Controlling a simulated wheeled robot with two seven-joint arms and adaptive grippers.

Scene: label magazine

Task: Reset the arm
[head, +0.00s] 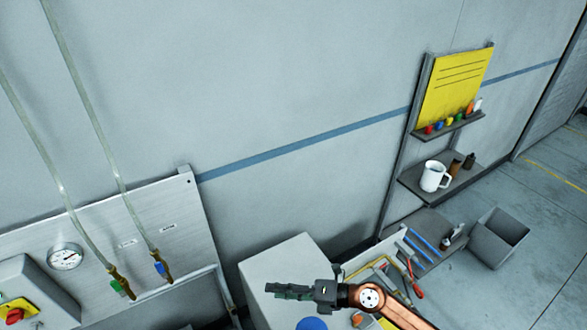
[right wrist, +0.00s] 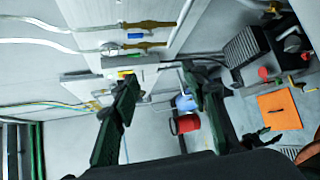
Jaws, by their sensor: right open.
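My right gripper (head: 280,291) is in the lower middle of the head view, at the end of my copper-coloured right arm, which comes in from the lower right. It points left, in front of a pale grey box-like cabinet (head: 285,262). In the right wrist view its two dark green fingers stand wide apart, with the open gap (right wrist: 161,80) empty between them. It holds nothing. My left gripper does not show in either view.
A wall panel with a gauge (head: 65,256) and hoses is at left. A shelf stand (head: 409,178) with a white mug (head: 434,176) and a yellow sheet (head: 453,88) stands at right, near a grey bin (head: 484,247). A red cylinder (right wrist: 184,124) shows beyond my fingers.

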